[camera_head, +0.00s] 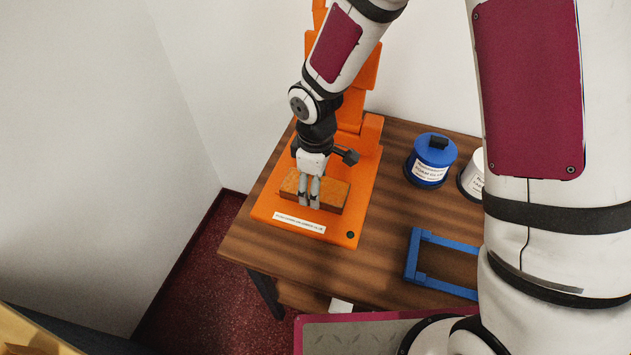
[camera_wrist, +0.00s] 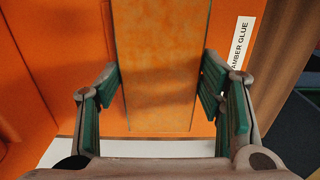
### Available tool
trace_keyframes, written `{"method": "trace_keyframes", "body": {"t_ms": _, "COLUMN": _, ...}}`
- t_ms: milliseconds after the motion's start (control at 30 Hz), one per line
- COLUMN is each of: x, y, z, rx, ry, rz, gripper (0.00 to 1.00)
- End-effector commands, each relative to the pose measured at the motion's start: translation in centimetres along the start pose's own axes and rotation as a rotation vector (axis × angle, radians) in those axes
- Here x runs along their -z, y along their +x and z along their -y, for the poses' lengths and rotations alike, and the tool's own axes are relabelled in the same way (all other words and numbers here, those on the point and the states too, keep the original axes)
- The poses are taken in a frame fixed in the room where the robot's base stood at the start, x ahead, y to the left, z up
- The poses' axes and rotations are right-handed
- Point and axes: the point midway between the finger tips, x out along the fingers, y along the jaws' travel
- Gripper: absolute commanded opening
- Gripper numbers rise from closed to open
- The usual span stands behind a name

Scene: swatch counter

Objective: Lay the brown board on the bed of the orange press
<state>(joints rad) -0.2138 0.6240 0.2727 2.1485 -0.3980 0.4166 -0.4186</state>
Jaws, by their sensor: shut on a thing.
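The orange press (camera_head: 369,133) stands on the wooden table, its flat bed (camera_head: 265,208) toward the front with a white label on the front edge. The brown board (camera_head: 333,190), a flat rectangular block, is over the bed, lying across it. My gripper (camera_head: 309,203) points down and is shut on the board. In the wrist view, the board (camera_wrist: 160,65) runs between the two green finger pads (camera_wrist: 162,90), with the orange bed behind it. I cannot tell whether the board's underside touches the bed. The fingers hide part of the board in the head view.
A blue lidded tin (camera_head: 429,172) and a partly hidden white tin (camera_head: 473,180) stand right of the press. A blue frame (camera_head: 428,277) lies at the table's front right. Bare table (camera_head: 380,225) lies between them and the press. Walls close in behind and left.

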Motion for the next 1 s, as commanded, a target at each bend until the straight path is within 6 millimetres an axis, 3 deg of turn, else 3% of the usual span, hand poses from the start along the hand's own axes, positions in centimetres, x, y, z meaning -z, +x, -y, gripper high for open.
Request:
{"method": "trace_keyframes", "body": {"t_ms": 100, "x": 0.0, "y": 0.1, "z": 0.0, "rx": 0.000, "ry": 0.000, "rz": 0.000, "gripper": 0.28}}
{"method": "trace_keyframes", "body": {"t_ms": 133, "x": 0.0, "y": 0.1, "z": 0.0, "rx": 0.000, "ry": 0.000, "rz": 0.000, "gripper": 0.68}}
{"method": "trace_keyframes", "body": {"t_ms": 200, "x": 0.0, "y": 0.1, "z": 0.0, "rx": 0.000, "ry": 0.000, "rz": 0.000, "gripper": 0.84}}
{"method": "trace_keyframes", "body": {"t_ms": 667, "x": 0.1, "y": -0.8, "z": -0.1, "rx": -0.002, "ry": 0.001, "rz": -0.003, "gripper": 0.85}}
{"method": "trace_keyframes", "body": {"t_ms": 1000, "x": 0.1, "y": -7.1, "z": -0.1, "rx": -0.005, "ry": 0.002, "rz": -0.003, "gripper": 0.85}}
